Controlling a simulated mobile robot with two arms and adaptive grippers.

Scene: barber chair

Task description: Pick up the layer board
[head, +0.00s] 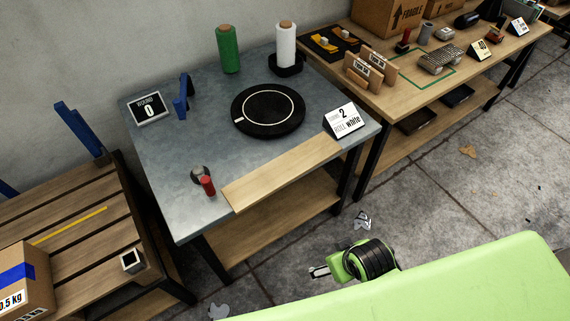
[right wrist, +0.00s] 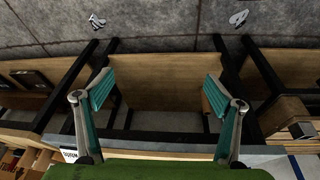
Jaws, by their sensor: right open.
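A long light wooden board (head: 282,173) lies flat along the front edge of the grey table (head: 190,150) in the head view. I take it to be the layer board. My right gripper (right wrist: 158,92) is open in the right wrist view, its two teal fingers wide apart with nothing between them. That view is upside down, facing the front of the table, and I cannot clearly make out the board in it. In the head view, part of my green right arm is in front of the table, apart from the board. My left gripper is out of view.
A black turntable (head: 268,110), a sign card (head: 343,120), a red-handled tool (head: 207,186) and green (head: 228,50) and white (head: 286,45) rolls stand on the table. A lower wooden shelf (head: 285,235) is beneath. A slatted pallet (head: 75,225) is at left, a cluttered bench (head: 400,98) at right.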

